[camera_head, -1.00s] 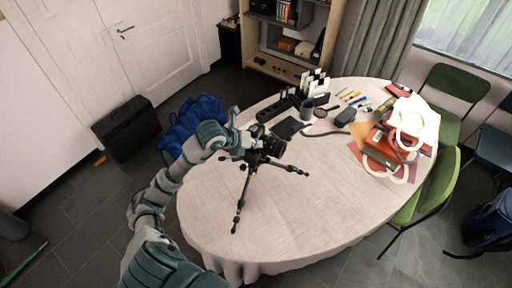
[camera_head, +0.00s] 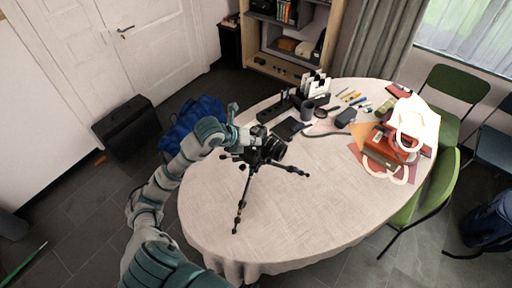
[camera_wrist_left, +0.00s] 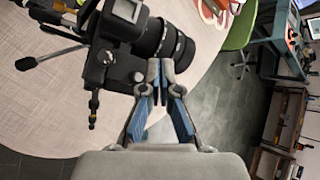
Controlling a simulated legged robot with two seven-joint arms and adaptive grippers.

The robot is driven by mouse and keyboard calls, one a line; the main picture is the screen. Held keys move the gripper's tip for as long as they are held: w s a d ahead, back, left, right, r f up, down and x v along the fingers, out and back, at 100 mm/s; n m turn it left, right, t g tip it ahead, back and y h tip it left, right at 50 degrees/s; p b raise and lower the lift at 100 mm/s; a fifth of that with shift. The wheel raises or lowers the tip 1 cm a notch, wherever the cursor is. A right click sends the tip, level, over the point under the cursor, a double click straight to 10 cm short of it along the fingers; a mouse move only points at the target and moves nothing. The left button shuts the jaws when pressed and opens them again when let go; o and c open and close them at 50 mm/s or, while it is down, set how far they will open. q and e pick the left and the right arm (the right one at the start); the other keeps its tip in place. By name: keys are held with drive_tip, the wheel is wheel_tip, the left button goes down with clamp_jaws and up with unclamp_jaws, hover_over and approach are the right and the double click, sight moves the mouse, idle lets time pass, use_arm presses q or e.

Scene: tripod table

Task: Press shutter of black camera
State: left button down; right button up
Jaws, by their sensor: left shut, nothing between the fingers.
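The black camera (camera_head: 269,149) sits on a small black tripod (camera_head: 242,196) on the oval table (camera_head: 310,200). In the left wrist view the camera (camera_wrist_left: 116,66) fills the upper middle, with its lens pointing right. The shutter button is too small to make out for sure. My right gripper is out of view.
A red-brown box (camera_head: 384,148) and papers lie at the right. Green chairs (camera_head: 428,200) stand at the right. The table's front is clear.

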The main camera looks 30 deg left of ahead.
sight(255, 149)
use_arm(q)
drive_tip(key=shift+a+r+p, duration=0.1)
drive_tip(key=shift+r+p, duration=0.2)
drive_tip(key=shift+r, duration=0.15)
wheel_tip(255, 149, up, 4)
drive_tip(key=p, duration=0.3)
drive_tip(key=shift+r, duration=0.1)
idle(0.4)
